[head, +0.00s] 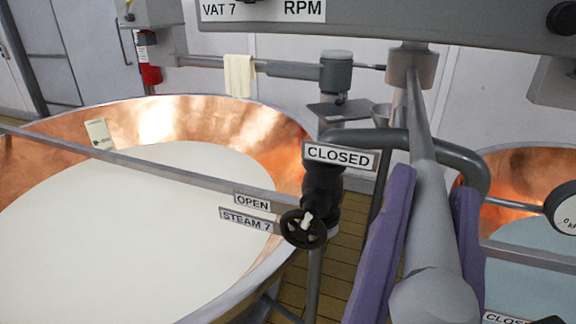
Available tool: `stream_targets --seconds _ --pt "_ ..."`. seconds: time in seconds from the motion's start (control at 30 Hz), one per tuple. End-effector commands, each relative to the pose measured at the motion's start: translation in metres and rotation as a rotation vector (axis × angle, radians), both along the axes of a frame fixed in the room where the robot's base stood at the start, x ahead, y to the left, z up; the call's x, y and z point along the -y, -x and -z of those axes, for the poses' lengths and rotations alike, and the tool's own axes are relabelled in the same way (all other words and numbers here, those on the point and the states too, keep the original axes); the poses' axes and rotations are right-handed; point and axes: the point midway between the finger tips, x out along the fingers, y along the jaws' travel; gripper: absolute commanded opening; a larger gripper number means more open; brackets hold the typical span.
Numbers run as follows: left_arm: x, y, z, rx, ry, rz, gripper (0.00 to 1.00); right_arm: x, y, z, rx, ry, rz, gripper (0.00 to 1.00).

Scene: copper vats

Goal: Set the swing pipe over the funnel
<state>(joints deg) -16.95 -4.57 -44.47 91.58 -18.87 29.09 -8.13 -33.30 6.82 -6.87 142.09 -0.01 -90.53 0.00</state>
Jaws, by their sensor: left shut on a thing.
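The swing pipe (290,70) is a grey horizontal tube at the back, ending at the right in a thick upright cylinder with a short outlet below. A thin handle with a dark end sticks out to the cylinder's right. The small grey funnel (381,112) stands just right of and lower than the outlet, partly hidden by my arm. My left gripper (391,68) is at the handle's right end, shut on it. Its fingertips are mostly hidden behind my wrist. My right gripper is out of view.
A copper vat (60,190) of pale liquid fills the left. Another vat (535,158) is at right. A grey VAT 7 beam (370,25) crosses above. A black steam valve wheel (303,228) and bent pipe (460,160) stand close to my arm. A cloth (240,76) hangs at the pipe.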

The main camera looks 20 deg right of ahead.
Motion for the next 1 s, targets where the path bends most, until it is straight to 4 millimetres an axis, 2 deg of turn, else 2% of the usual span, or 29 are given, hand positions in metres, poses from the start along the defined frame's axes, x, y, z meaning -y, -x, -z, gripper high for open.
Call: stream_targets --seconds 0.03,0.27,0.3,0.57,0.87,1.0 --pt "0.001 0.001 -0.008 0.016 0.017 0.001 0.00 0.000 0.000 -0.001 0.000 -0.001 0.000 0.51" --pt "0.001 0.001 -0.008 0.016 0.017 0.002 0.00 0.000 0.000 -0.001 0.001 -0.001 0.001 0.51" --pt "0.001 0.001 -0.008 0.016 0.017 0.002 0.31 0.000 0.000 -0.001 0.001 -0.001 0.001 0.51" --pt "0.000 0.001 -0.005 0.011 0.012 0.002 0.59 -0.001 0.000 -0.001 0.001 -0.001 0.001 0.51" --pt "-0.002 0.003 0.000 0.007 0.006 0.002 0.59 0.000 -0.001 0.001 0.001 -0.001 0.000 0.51" --pt "-0.015 0.016 0.009 0.004 0.004 0.002 0.59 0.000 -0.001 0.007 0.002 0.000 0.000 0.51"
